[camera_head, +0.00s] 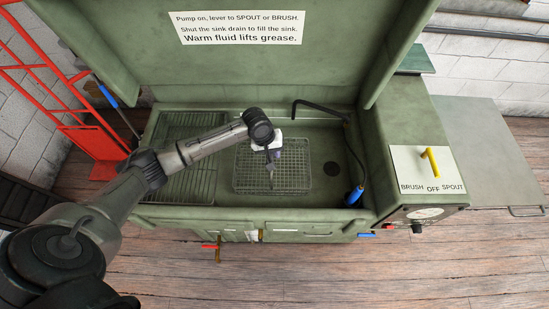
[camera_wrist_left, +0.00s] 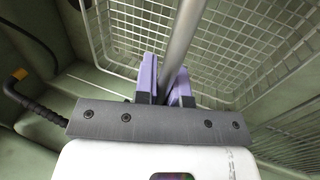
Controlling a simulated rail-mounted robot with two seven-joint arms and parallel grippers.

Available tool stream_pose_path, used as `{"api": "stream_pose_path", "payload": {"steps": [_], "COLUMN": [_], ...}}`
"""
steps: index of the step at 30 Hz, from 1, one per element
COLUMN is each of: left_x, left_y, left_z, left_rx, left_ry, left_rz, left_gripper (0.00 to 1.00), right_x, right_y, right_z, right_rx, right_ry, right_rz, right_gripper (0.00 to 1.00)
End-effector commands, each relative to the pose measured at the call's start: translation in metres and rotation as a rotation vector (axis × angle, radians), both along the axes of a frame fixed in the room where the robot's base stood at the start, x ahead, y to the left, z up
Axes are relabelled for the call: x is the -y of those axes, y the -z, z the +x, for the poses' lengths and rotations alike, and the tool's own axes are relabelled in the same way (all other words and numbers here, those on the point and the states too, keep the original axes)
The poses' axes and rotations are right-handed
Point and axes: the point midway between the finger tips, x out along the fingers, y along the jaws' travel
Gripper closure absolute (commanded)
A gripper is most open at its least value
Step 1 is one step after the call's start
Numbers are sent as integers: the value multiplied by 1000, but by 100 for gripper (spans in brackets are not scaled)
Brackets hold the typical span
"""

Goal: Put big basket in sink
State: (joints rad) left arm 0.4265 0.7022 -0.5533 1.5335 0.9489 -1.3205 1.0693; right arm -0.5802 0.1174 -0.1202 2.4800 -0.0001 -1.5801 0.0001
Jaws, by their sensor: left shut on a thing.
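The big basket (camera_head: 297,178) is a rectangular wire mesh basket. In the head view it is inside the green sink (camera_head: 318,140), left of the dark drain hole (camera_head: 331,168). I cannot tell whether its bottom touches the sink floor. My left gripper (camera_head: 271,168) reaches down from above, over the middle of the basket. In the left wrist view its purple fingers (camera_wrist_left: 168,88) are shut on the basket's grey metal handle bar (camera_wrist_left: 187,32), with white wire walls beyond. My right gripper is not in view.
A slatted rack (camera_head: 188,170) lies left of the basket. The raised lid (camera_head: 240,70) rises behind. A yellow lever (camera_head: 430,160) sits on the right-hand housing.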

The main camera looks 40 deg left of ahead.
Motion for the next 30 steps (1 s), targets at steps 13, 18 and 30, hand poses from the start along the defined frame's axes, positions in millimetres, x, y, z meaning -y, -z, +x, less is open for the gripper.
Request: {"api": "stream_pose_path", "payload": {"steps": [13,18,30], "left_x": [0,0,0], "left_y": [37,37,41], "left_z": [0,1,0], "left_rx": [2,3,1], "left_ry": [0,0,0], "left_rz": [-1,0,-1], "left_gripper": [100,100,72], "right_x": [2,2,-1], "right_y": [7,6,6], "right_z": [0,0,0], "right_rx": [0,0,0], "right_ry": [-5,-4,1], "right_rz": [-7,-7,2], "right_gripper": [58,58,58]}}
